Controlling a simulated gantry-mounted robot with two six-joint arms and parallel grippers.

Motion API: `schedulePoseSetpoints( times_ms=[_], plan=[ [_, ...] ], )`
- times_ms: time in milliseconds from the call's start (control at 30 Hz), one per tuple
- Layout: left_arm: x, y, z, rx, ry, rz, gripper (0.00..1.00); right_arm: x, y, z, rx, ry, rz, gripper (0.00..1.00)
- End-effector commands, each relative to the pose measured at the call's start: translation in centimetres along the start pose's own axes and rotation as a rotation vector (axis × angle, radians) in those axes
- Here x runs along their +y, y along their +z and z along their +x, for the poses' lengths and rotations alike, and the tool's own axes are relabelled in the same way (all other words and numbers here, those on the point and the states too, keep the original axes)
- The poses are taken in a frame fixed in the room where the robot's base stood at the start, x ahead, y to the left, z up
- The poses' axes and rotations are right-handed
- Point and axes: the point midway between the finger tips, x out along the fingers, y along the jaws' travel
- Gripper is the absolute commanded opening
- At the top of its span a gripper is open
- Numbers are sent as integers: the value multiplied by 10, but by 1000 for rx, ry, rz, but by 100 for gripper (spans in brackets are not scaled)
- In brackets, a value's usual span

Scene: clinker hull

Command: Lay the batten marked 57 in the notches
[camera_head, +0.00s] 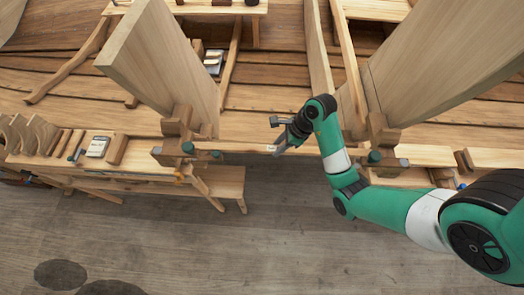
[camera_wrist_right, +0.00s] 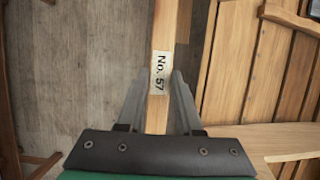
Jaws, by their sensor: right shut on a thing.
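The batten marked "No. 57" (camera_wrist_right: 160,75) is a pale narrow wooden strip with a white label. In the right wrist view it runs between the two grey fingers of my right gripper (camera_wrist_right: 157,90), which is shut on it near the label. In the head view my right gripper (camera_head: 279,143) holds the batten (camera_head: 240,148) level along the front of the hull, between two wooden posts with clamps. The left block (camera_head: 172,145) and right block (camera_head: 383,137) stand near its ends. I cannot tell whether the batten sits in notches there. My left gripper is not in view.
Tall wooden planks (camera_head: 155,60) rise at the left post and at the right (camera_head: 440,50). A bench (camera_head: 85,165) at the left holds curved wooden pieces and small blocks. The hull planking (camera_head: 270,100) lies behind.

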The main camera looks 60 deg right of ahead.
Motion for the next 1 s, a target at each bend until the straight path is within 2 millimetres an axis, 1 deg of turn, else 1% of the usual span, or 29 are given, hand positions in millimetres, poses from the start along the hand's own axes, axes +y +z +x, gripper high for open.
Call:
schedulePoseSetpoints(
  times_ms=[167,300,400,767,800,933,967,1000],
  plan=[
    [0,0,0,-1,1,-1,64,0,-4,6,0,-1,3,0],
    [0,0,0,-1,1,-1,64,-2,-19,24,1,-3,18,0],
    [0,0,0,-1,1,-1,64,-3,-27,34,0,-9,24,0],
    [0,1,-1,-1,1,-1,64,-4,-29,39,0,-11,24,0],
    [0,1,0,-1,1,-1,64,-4,-30,39,0,-10,24,38],
    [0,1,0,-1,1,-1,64,-4,-29,39,0,-11,24,61],
    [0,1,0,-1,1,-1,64,-4,-29,39,0,-11,24,64],
    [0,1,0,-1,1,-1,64,-4,-29,38,0,-11,24,64]
  ],
)
